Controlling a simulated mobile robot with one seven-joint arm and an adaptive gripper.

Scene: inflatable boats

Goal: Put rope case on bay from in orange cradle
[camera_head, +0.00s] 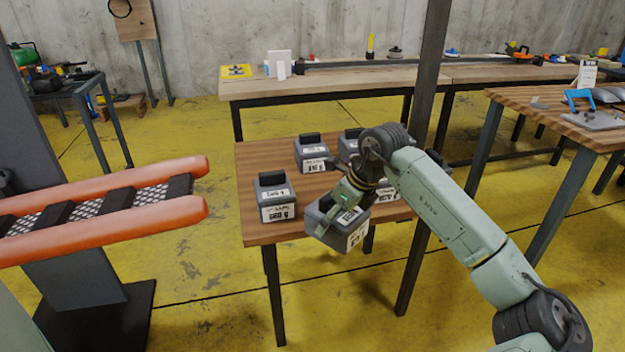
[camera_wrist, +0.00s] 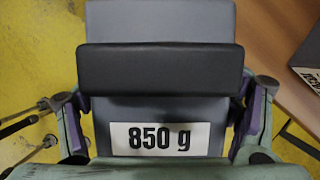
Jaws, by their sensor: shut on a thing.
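My gripper (camera_head: 340,207) is shut on a grey rope case (camera_head: 355,238) with a black handle, at the front edge of the small wooden table. In the wrist view the fingers grip the sides of this case (camera_wrist: 105,115), whose white label reads "850 g". In the head view the case looks tilted and overlaps the table edge; whether it touches the table I cannot tell. The orange cradle (camera_head: 120,225), with two orange tubes, black slats and mesh, is at the left. The visible part of it is empty.
Similar grey cases stand on the small table (camera_head: 258,228): one at the left (camera_head: 273,197), one behind (camera_head: 312,155), and others partly hidden by my arm. A dark post (camera_head: 428,75) rises behind my arm. Yellow floor shows between cradle and table.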

